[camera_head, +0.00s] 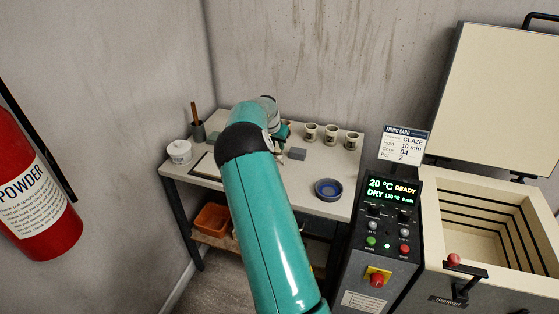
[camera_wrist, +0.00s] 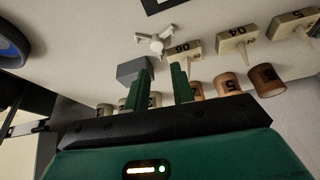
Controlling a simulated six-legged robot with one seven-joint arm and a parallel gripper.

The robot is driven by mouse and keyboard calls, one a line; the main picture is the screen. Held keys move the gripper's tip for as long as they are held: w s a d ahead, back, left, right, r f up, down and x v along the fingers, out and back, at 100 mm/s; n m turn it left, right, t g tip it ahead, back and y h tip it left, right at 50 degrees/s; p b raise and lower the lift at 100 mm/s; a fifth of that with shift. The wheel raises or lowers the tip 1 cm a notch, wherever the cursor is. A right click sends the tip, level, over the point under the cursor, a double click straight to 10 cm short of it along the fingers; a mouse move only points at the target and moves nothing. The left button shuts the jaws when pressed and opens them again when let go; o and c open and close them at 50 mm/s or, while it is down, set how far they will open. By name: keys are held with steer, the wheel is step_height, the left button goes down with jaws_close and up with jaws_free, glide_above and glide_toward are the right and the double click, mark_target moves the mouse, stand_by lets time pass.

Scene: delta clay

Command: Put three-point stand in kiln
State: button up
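The three-point stand (camera_wrist: 155,43) is a small white three-armed piece lying on the table, at the upper middle of the wrist view. In the head view my teal arm hides most of the gripper. The kiln (camera_head: 480,190) stands at the right of the head view with its lid (camera_head: 500,95) raised and its chamber open and apparently empty.
A grey block (camera_wrist: 133,69) lies beside the left finger. Tagged pieces marked 06 (camera_wrist: 187,48) and 04 (camera_wrist: 235,36) stand nearby, with several cups (camera_head: 331,134). A blue dish (camera_head: 328,189) sits at the table's front right. The control box (camera_head: 390,225) stands between table and kiln.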

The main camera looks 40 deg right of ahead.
steer(key=x, duration=0.7)
steer(key=shift+s+a+f, duration=0.1)
steer(key=shift+s, duration=0.1)
jaws_close()
